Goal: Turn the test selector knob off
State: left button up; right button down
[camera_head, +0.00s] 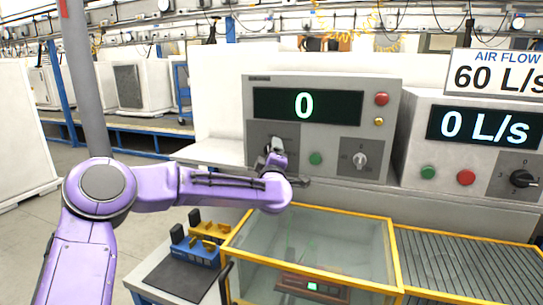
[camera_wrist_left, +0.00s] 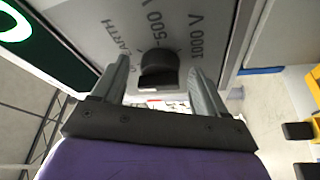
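The test selector knob (camera_wrist_left: 158,75) is dark and sits on a grey panel marked EARTH, -500 V and 1000 V in the left wrist view. In the head view its panel (camera_head: 256,132) is on the left of the tester's front, and my gripper hides the knob. My left gripper (camera_head: 275,152) is at that panel. In the left wrist view its two fingers (camera_wrist_left: 160,66) are apart, one on each side of the knob, with gaps showing. I cannot see any contact. My right gripper is not in view.
The tester (camera_head: 390,100) has a display reading 0, red, yellow and green buttons, and a second knob (camera_head: 360,160). An air flow unit (camera_head: 408,150) stands to the right. A yellow-framed clear box (camera_head: 340,216) lies below, beside blue and yellow blocks (camera_head: 200,245).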

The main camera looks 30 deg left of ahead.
pick_arm(q)
jog(key=b+v, duration=0.3)
jog(key=v, duration=0.7)
jog(key=shift+s+b, duration=0.25)
jog(key=shift+b, duration=0.15)
jog(key=shift+d, duration=0.15)
